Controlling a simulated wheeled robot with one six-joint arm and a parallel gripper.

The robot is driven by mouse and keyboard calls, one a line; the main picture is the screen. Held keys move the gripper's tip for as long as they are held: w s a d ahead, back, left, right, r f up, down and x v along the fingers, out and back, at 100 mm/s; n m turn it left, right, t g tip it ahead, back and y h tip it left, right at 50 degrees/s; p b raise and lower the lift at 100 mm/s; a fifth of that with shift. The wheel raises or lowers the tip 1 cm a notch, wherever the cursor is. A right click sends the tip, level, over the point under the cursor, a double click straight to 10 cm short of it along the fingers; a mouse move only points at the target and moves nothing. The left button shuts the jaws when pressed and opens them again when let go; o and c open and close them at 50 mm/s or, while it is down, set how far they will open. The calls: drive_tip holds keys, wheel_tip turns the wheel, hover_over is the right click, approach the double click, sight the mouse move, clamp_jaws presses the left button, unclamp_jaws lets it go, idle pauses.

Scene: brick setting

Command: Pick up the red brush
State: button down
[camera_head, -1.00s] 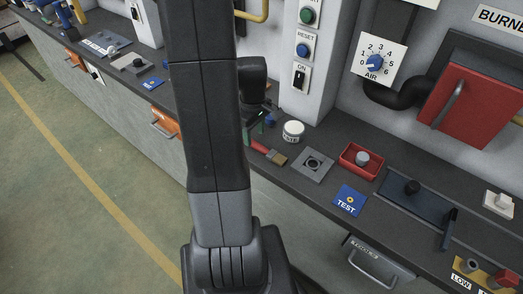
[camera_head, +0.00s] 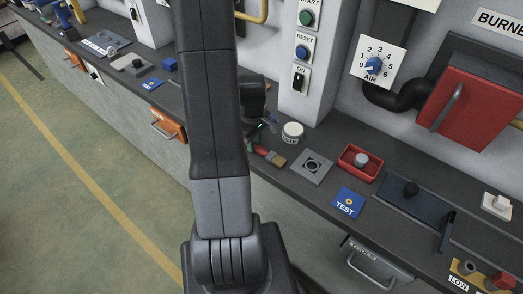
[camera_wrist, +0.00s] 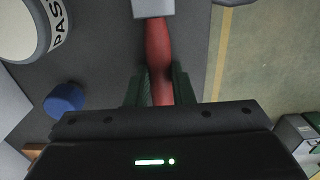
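The red brush (camera_head: 269,154) lies on the dark counter, its bristle end toward the right in the head view. In the wrist view its red handle (camera_wrist: 158,55) runs up the middle to a pale metal collar (camera_wrist: 153,8). My gripper (camera_wrist: 159,82) is down at the handle, with one dark green finger on each side of it. The fingers look very close to the handle; I cannot tell whether they press on it. In the head view my arm hides most of the gripper and part of the handle.
A white round container (camera_head: 292,133) stands close behind the brush, and a blue knob (camera_wrist: 64,98) is near the gripper. A grey plate (camera_head: 311,166), red tray (camera_head: 359,174) and blue TEST card (camera_head: 348,202) lie to the right. The counter's front edge is close.

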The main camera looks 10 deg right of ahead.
wheel_tip(320, 180, up, 10)
drive_tip(key=shift+b, duration=0.4)
idle(0.4)
idle(1.7)
